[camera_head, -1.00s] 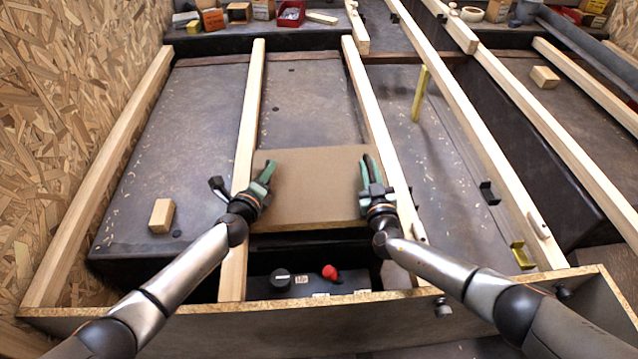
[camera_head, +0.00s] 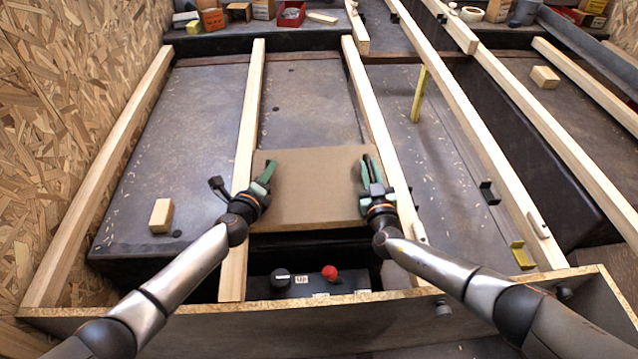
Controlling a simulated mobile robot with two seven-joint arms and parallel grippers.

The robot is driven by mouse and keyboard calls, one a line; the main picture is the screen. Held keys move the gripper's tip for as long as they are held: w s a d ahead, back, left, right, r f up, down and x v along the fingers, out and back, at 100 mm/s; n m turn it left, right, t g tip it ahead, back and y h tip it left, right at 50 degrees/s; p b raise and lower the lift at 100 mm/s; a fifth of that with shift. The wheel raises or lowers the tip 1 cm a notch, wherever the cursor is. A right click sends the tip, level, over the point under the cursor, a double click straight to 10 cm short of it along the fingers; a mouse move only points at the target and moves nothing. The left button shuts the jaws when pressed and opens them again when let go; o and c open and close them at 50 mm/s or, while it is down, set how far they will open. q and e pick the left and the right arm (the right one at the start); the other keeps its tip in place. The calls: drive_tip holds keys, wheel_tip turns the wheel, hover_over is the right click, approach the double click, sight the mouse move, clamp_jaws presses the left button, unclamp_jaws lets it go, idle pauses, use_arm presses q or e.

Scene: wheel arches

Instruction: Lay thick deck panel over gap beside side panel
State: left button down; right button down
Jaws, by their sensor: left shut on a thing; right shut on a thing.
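The thick deck panel (camera_head: 310,190) is a tan board lying roughly level between two long pale battens. My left gripper (camera_head: 264,178) is shut on its left edge, and my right gripper (camera_head: 370,178) is shut on its right edge. Whether the panel rests on the battens or hovers just above them, I cannot tell. In front of its near edge is a dark open gap (camera_head: 308,250). The chipboard side panel (camera_head: 80,90) stands upright at the far left.
A black box with a red knob (camera_head: 329,272) sits in the gap near the front board (camera_head: 270,325). A small wood block (camera_head: 161,215) lies left on the dark floor. A yellow post (camera_head: 419,95) stands right of the battens. Bins and boxes line the back.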

use_arm(q)
drive_tip(key=shift+w+r, duration=0.1)
drive_tip(key=shift+r, duration=0.05)
use_arm(e)
drive_tip(key=shift+w+d+r, duration=0.1)
drive_tip(key=shift+d+r, duration=0.1)
use_arm(q)
drive_tip(key=shift+r, duration=0.1)
drive_tip(key=shift+r, duration=0.1)
use_arm(e)
drive_tip(key=shift+r, duration=0.15)
